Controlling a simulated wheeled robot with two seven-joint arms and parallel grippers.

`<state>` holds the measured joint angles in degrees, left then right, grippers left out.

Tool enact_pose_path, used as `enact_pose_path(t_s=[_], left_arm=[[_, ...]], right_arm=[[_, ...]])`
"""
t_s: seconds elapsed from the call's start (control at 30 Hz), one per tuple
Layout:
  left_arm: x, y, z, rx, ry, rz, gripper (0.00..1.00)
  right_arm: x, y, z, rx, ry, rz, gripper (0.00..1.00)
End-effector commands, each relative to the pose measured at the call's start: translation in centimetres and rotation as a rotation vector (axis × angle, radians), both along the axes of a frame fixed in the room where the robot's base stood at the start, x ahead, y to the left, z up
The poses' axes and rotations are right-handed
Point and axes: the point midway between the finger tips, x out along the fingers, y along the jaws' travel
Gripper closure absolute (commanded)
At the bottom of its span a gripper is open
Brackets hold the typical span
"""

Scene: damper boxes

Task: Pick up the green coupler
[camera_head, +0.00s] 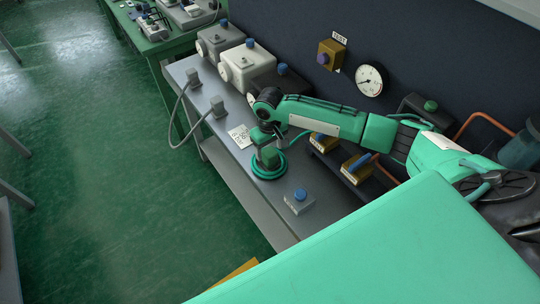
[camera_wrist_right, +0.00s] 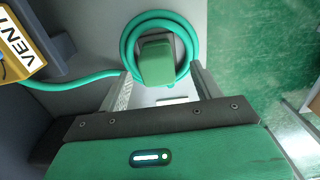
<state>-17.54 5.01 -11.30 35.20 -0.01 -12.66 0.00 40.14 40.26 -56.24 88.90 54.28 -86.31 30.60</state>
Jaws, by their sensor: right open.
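The green coupler (camera_wrist_right: 157,62) is a rounded green block inside a coil of green hose (camera_wrist_right: 128,45) on the grey bench. In the head view the coil (camera_head: 259,172) lies near the bench's front edge, with the coupler (camera_head: 271,157) at its middle, partly covered by my arm. My right gripper (camera_head: 266,146) is above the coil, pointing down. In the right wrist view its two fingers (camera_wrist_right: 161,74) are apart, with the coupler between and just beyond their tips. No contact is visible. My left gripper is not in view.
A grey box with a blue knob (camera_head: 299,203) stands right of the coil. Boxes with yellow labels (camera_head: 356,168) stand behind it. White and grey boxes (camera_head: 245,65), cabled connectors (camera_head: 217,107) and a paper label (camera_head: 240,136) are further left. The wall carries a gauge (camera_head: 369,80).

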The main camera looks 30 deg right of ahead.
Motion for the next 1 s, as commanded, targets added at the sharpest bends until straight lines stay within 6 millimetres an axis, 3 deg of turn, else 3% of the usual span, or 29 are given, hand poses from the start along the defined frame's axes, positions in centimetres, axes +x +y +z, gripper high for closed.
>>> enact_pose_path(t_s=[0.1, 0.17, 0.4, 0.63, 0.9, 1.0], left_arm=[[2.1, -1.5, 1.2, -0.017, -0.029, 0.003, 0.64], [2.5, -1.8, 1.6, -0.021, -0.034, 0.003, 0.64], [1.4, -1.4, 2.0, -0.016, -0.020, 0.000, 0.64], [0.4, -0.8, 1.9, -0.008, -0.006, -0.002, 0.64], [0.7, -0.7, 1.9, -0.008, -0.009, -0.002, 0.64], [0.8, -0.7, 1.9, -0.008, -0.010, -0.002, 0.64]], right_arm=[[0.1, -0.3, -1.2, -0.003, 0.004, -0.001, 0.34], [0.3, -0.4, -1.9, -0.002, 0.004, -0.002, 0.34], [0.3, -0.4, -4.7, 0.000, 0.003, 0.000, 0.34], [0.3, -0.4, -4.9, 0.000, 0.002, 0.001, 0.34], [0.3, -0.4, -4.9, 0.000, 0.001, 0.000, 0.85], [0.3, -0.4, -4.8, 0.000, 0.001, 0.000, 0.87]])
